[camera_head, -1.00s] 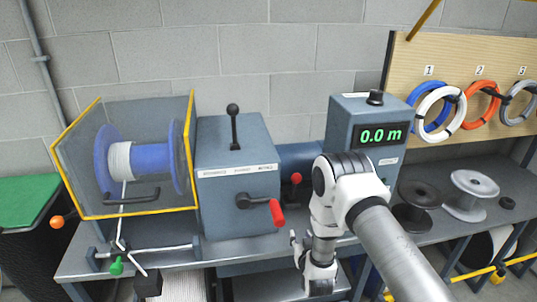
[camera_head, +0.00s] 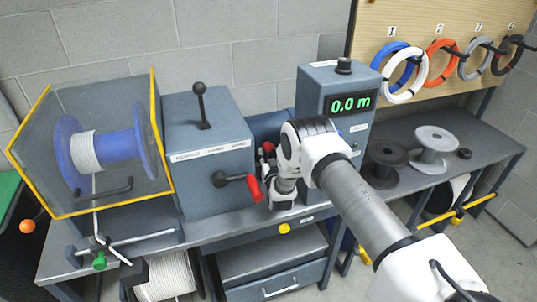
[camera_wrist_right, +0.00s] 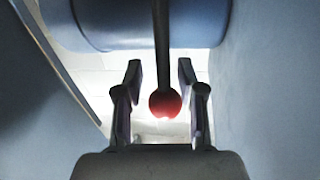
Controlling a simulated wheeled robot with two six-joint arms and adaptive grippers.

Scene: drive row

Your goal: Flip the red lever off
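A red ball knob (camera_head: 268,148) on a black rod stands between the grey gearbox and the meter box, partly hidden by my right arm. In the right wrist view the red knob (camera_wrist_right: 165,102) hangs at the end of its rod, between the fingers of my right gripper (camera_wrist_right: 160,80). The fingers are open, with a gap on both sides of the knob and rod. In the head view my right gripper (camera_head: 279,187) is just below the knob, its fingertips hard to make out. My left gripper is not in view.
The gearbox (camera_head: 205,180) has a crank with a red grip (camera_head: 254,189) close left of my gripper, and a black top lever (camera_head: 201,103). The meter box (camera_head: 315,95) reads 0.0 m. A caged blue spool (camera_head: 132,146) stands left. Dark (camera_head: 383,160) and grey (camera_head: 433,143) reels stand right.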

